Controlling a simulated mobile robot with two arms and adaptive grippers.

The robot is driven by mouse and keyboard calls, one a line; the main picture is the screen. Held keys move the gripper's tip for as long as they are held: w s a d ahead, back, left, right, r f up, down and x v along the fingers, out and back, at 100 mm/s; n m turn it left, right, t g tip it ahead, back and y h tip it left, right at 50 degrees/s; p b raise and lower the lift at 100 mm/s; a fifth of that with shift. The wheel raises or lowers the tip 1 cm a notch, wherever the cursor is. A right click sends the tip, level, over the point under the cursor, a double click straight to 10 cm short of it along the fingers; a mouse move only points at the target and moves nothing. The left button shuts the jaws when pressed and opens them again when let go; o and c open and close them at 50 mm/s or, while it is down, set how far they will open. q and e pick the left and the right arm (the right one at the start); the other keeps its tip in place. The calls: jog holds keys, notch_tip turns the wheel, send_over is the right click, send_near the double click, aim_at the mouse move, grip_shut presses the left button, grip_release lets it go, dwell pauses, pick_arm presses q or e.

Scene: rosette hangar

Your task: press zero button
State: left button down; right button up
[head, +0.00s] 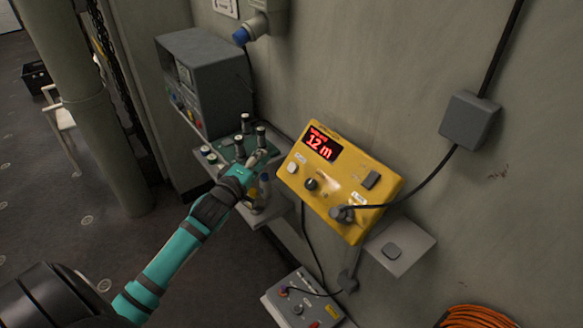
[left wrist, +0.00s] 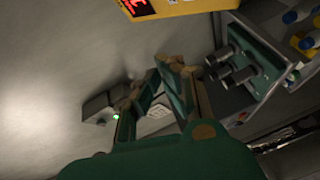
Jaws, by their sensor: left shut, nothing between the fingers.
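A yellow control box (head: 345,178) with a red "12 m" display is mounted on the wall in the head view. On its face are a white button (head: 293,168) with a small label above it, a dark round knob (head: 310,184) and a black switch (head: 371,180). The label is too small to read surely. My left gripper (head: 260,154) is shut and empty, left of the box and apart from the white button. In the left wrist view, the fingers (left wrist: 158,72) show below the box's lower edge (left wrist: 185,7); the button is out of view there.
A shelf with a green tray (head: 221,157) and upright grey cylinders stands just behind the left gripper. A grey instrument (head: 215,80) is beyond it. A cable runs from the yellow box to a wall box (head: 469,120). A grey panel (head: 305,300) sits below.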

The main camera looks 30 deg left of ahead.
aim_at(293, 168)
pick_arm(q)
jog(key=w+d+f+b, duration=0.2)
jog(key=w+f+b, duration=0.3)
jog(key=b, duration=0.1)
jog(key=shift+w+d+f, duration=0.25)
jog(key=shift+w+f, duration=0.1)
jog(key=shift+w, duration=0.05)
jog(key=shift+w+f, duration=0.15)
dwell(1.2)
jog(key=shift+w+d+f, duration=0.1)
jog(key=shift+w+f, duration=0.05)
jog(key=shift+w+d+f+b, duration=0.1)
jog(key=shift+w+f+b, duration=0.2)
jog(key=shift+b, duration=0.15)
dwell(0.7)
dwell(0.4)
jog(key=shift+s+a+r+p, duration=0.2)
jog(key=shift+s+r+p, duration=0.4)
jog(key=shift+p, duration=0.35)
